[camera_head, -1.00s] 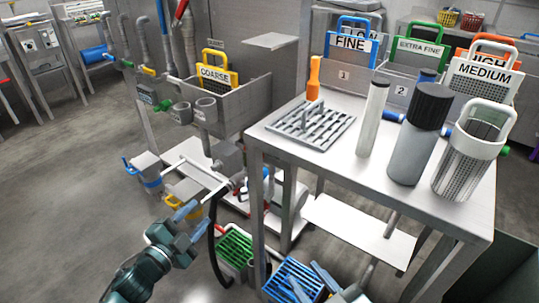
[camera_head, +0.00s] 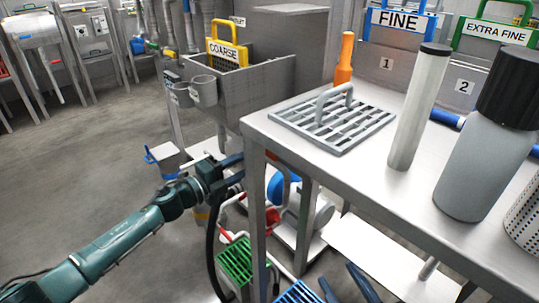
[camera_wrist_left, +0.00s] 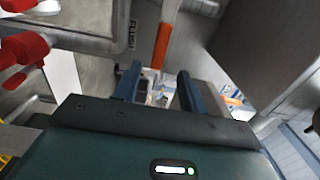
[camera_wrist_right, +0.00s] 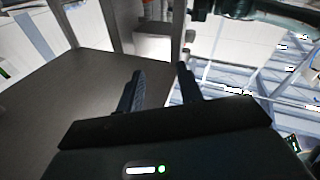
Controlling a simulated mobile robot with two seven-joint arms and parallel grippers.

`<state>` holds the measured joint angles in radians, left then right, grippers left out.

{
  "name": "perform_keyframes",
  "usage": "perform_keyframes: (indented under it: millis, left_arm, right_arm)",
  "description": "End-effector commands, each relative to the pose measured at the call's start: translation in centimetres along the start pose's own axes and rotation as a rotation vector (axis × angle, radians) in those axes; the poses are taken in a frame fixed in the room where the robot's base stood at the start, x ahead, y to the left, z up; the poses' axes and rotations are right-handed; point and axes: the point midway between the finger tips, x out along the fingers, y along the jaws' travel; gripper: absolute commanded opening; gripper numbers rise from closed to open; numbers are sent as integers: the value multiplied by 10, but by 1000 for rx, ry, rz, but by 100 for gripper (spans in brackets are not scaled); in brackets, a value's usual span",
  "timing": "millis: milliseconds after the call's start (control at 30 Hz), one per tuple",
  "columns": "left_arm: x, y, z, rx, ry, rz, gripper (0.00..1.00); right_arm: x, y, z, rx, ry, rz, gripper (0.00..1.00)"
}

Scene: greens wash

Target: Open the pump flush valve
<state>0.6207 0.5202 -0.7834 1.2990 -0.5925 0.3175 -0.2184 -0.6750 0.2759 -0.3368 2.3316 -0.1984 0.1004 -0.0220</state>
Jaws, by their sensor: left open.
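In the left wrist view, a FLUSH label (camera_wrist_left: 132,33) sits on a grey metal part. Beside it is an orange-red bar (camera_wrist_left: 162,45), which looks like the flush valve's handle. It lies ahead of my left gripper (camera_wrist_left: 157,82), whose fingers are apart with nothing clearly between them. In the head view my left gripper (camera_head: 232,166) reaches in beside the table leg, below the sink; its fingertips are partly hidden there. My right gripper (camera_head: 346,286) is at the bottom edge of the head view. Its fingers are apart and empty in the right wrist view (camera_wrist_right: 160,82).
A steel table (camera_head: 300,150) with a grate (camera_head: 335,122), an orange-handled tool (camera_head: 344,60) and cylinders stands close on the right. Its leg (camera_head: 257,215) is beside my left gripper. Red handles (camera_wrist_left: 22,48) show in the left wrist view.

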Motion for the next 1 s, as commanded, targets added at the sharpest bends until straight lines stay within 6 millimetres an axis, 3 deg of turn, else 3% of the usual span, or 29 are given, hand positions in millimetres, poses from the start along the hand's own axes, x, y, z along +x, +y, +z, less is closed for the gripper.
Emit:
perform_keyframes:
  millis: [200,400,600,900,1000]
  left_arm:
    - [50,2,-1,0,1,-3,42]
    - [83,3,0,-2,0,-2,42]
    - [97,1,0,-2,0,0,42]
    - [99,0,0,-2,0,-1,42]
    - [99,0,0,-3,0,0,34]
  right_arm:
    - [3,-2,4,35,23,-1,36]
    - [4,-3,4,69,40,-4,36]
    - [5,-4,4,93,47,-7,36]
    - [6,-4,-2,95,58,-7,36]
    - [7,-3,-3,93,60,-7,36]
